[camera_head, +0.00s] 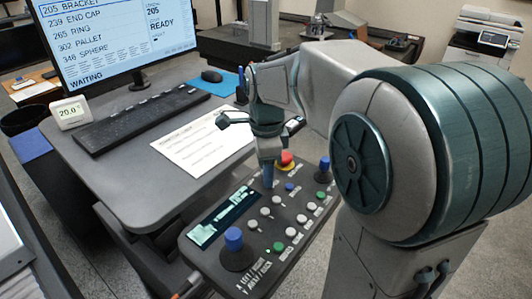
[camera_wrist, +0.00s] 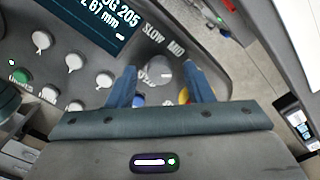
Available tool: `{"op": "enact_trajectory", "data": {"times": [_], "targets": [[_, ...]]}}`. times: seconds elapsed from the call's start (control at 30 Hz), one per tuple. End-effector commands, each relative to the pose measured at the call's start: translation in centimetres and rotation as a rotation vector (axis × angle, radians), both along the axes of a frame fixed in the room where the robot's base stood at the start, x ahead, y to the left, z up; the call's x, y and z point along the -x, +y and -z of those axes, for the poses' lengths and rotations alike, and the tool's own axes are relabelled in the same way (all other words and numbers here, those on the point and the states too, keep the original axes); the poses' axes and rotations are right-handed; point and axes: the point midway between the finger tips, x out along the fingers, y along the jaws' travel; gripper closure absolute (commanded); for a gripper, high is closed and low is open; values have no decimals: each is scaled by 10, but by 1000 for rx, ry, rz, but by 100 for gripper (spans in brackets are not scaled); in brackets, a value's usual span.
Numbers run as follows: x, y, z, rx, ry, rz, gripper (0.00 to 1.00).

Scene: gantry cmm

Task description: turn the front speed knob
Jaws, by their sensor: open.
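The grey speed knob (camera_wrist: 159,73) shows in the wrist view on the dark control panel (camera_wrist: 150,18), beside the labels SLOW and MID. My gripper (camera_wrist: 160,70) is open, with one blue finger on each side of the knob. I cannot tell whether the fingers touch it. In the head view my gripper (camera_head: 268,172) points down at the far end of the control panel (camera_head: 208,258), and the knob is hidden there behind it.
A red stop button (camera_head: 286,159) stands close beside my gripper. Blue-topped joysticks (camera_head: 232,242) (camera_head: 323,168) rise from the panel, with several white buttons (camera_head: 291,232) between. A paper sheet (camera_head: 200,148), keyboard (camera_head: 140,118) and monitor (camera_head: 120,35) are on the desk.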

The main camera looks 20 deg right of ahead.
Motion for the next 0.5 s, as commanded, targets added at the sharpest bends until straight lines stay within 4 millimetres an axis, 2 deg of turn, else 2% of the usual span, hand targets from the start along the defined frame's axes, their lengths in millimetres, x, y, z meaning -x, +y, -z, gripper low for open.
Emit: {"op": "enact_trajectory", "data": {"times": [0.17,0.5], "targets": [[-1,0,-27,0,-5,0,53],[-1,0,-104,0,-6,0,53]]}}
